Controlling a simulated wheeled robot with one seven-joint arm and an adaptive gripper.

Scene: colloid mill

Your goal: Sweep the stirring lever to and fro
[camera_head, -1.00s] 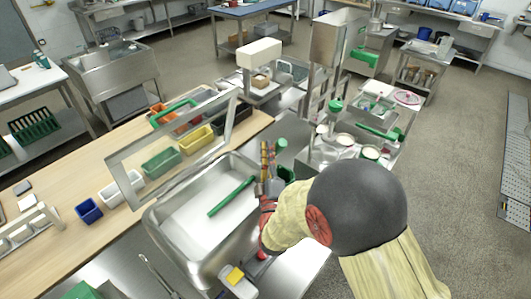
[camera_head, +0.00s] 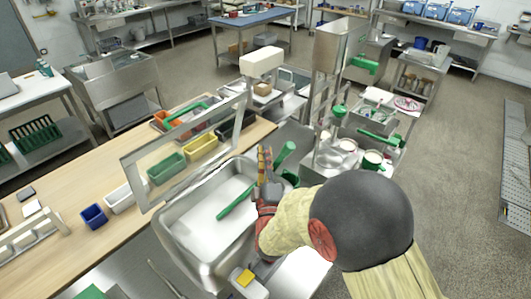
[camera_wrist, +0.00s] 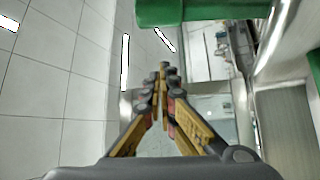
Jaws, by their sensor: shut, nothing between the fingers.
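A green lever (camera_head: 236,201) lies slantwise across the metal basin (camera_head: 170,217) in the head view. Another green length (camera_head: 284,154) shows to the right of my fingers, roughly in line with it. My fingers hide the part between, so I cannot tell whether it is one bar. My gripper (camera_head: 265,153) is in front of this hidden stretch, fingers together and empty. In the wrist view the gripper (camera_wrist: 162,72) is shut, and a thick green bar (camera_wrist: 205,11) crosses the top, beyond the fingertips. Contact with the lever cannot be told.
A tilted metal frame (camera_head: 133,190) stands along the basin's far left side. Yellow (camera_head: 201,146), green (camera_head: 166,168) and blue (camera_head: 93,215) bins stand on the wooden bench behind. A steel machine column (camera_head: 328,70) and a bench with green-handled parts lie to the right.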

